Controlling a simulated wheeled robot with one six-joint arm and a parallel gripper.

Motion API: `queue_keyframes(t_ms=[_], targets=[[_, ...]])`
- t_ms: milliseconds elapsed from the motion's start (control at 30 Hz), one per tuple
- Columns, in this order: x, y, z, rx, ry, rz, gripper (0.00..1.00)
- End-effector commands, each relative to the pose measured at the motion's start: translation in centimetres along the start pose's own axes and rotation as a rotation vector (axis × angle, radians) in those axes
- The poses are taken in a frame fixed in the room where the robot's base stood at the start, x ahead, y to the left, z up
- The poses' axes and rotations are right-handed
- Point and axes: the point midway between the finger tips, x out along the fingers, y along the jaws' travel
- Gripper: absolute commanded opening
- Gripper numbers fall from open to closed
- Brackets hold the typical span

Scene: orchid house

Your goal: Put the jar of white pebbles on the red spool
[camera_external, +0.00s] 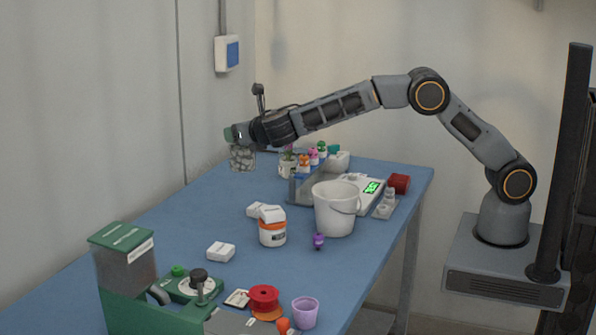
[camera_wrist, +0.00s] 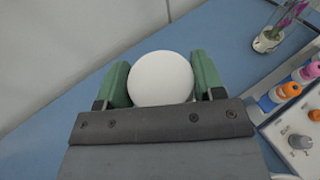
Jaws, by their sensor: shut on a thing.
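The jar of white pebbles (camera_external: 242,158) hangs from my gripper (camera_external: 238,135) in the air above the far left part of the blue table. In the wrist view its round white top (camera_wrist: 161,78) sits between the two green fingers of my gripper (camera_wrist: 161,76), which are shut on it. The red spool (camera_external: 263,296) stands near the front of the table, apart from my gripper, with an orange piece at its foot. The spool is outside the wrist view.
A white bucket (camera_external: 335,210), a white tub with an orange band (camera_external: 272,232) and a white box (camera_external: 221,252) stand mid-table. A green machine (camera_external: 125,262) and a purple cup (camera_external: 305,312) flank the spool.

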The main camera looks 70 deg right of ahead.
Motion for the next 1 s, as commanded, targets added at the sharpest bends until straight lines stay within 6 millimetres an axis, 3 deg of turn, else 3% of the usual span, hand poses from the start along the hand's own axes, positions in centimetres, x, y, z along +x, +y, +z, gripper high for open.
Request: queue_keyframes(t_ms=[33,200,467,600,733,900,1000], targets=[[-2.6,2.0,-0.1,-0.010,-0.003,0.044,0.24],[-10.8,6.9,-0.7,-0.048,-0.003,0.166,0.24],[-24.6,10.8,-3.0,-0.103,-0.002,0.343,0.24],[-31.4,10.9,-4.7,-0.129,-0.002,0.425,0.24],[-36.3,9.9,-6.3,-0.147,-0.001,0.480,0.24],[-39.6,7.6,-8.1,-0.156,-0.001,0.504,0.24],[-39.4,6.3,-8.9,-0.151,-0.001,0.483,0.24]])
